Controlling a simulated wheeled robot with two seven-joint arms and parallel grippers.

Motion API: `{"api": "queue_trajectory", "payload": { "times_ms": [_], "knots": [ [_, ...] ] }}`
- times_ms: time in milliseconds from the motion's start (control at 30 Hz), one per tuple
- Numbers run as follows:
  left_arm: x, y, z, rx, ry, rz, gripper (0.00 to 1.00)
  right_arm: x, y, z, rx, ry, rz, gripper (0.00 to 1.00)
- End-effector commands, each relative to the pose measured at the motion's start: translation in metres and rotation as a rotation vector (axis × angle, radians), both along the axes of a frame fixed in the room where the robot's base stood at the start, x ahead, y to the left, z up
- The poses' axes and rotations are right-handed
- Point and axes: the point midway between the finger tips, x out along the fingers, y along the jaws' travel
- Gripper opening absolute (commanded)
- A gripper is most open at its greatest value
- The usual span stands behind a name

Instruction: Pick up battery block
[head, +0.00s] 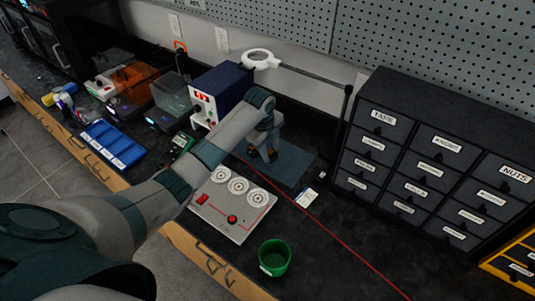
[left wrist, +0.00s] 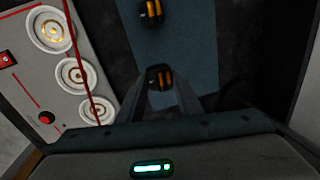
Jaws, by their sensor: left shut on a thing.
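A black battery block with orange bands (left wrist: 160,77) sits between the fingertips of my left gripper (left wrist: 162,92) in the left wrist view. The gripper is shut on it, over the blue-grey mat (left wrist: 190,45). A similar black and orange block (left wrist: 151,12) lies on the mat farther up in that view, apart from the fingers. In the head view my left gripper (head: 263,153) is low over the mat (head: 292,168), and my arm and hand hide much of the blocks. I cannot tell whether the held block touches the mat. My right gripper is not in view.
A grey board with three round white sockets (head: 228,205) lies in front of the mat. A green cup (head: 274,257) stands nearer. A thin red wire (head: 345,246) crosses the bench. A dark drawer cabinet (head: 437,160) stands right; a blue power supply (head: 222,88) stands behind.

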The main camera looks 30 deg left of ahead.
Motion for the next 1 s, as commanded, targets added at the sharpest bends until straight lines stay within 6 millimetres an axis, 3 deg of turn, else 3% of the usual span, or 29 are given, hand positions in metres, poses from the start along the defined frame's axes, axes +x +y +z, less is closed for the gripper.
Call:
{"api": "queue_trajectory", "payload": {
  "times_ms": [500,1000],
  "knots": [
    [-0.050,-0.060,0.046,-0.001,-0.003,-0.001,0.09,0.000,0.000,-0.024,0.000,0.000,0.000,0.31],
    [-0.060,-0.070,0.055,0.000,0.000,0.000,0.09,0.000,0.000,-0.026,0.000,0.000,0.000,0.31]
  ]
}}
